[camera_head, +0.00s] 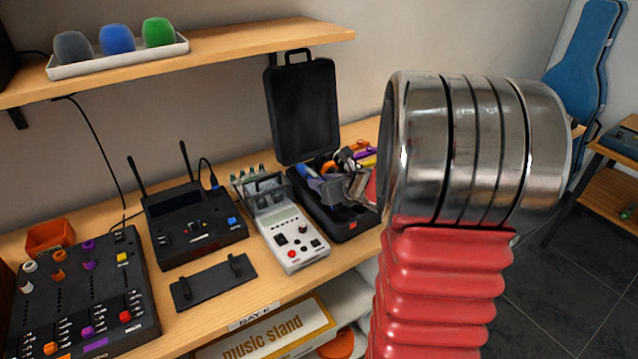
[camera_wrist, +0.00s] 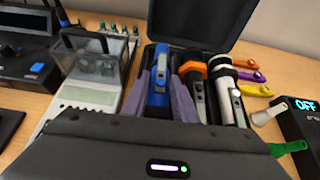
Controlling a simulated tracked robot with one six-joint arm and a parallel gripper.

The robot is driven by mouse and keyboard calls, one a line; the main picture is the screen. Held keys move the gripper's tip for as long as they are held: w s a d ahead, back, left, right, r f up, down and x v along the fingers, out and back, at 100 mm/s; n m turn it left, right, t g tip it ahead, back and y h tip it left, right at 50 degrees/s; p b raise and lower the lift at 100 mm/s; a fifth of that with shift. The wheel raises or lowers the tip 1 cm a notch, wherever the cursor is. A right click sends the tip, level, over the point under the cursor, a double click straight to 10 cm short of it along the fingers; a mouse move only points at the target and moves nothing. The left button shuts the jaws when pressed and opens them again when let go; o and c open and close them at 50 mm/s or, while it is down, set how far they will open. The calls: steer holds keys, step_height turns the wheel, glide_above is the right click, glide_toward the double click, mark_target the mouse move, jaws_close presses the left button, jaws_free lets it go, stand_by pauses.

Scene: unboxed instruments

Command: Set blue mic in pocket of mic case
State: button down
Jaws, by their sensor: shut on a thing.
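The open black mic case (camera_head: 350,230) stands on the bench, its lid (camera_head: 302,112) raised at the back. My gripper (camera_wrist: 160,88) has its grey-purple fingers on both sides of the blue mic (camera_wrist: 158,75) and is shut on it. The blue mic lies lengthwise over the left part of the case in the wrist view, beside the other mics. Its lower end and the pocket floor are hidden, so I cannot tell whether it touches the bottom. In the head view my gripper is partly hidden by my arm.
An orange-banded mic (camera_wrist: 193,75) and a white-banded mic (camera_wrist: 222,75) lie in the case to the right. A white device with a clear cover (camera_head: 290,232) stands close left of the case. Coloured clips (camera_wrist: 250,76) lie to its right.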

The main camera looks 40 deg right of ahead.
steer(key=shift+f, duration=0.45)
stand_by(0.6)
steer(key=c, duration=1.4)
jaws_free()
steer(key=shift+o, duration=0.2)
steer(key=shift+f, duration=0.1)
steer(key=shift+s, duration=0.1)
steer(key=shift+v, duration=6.8)
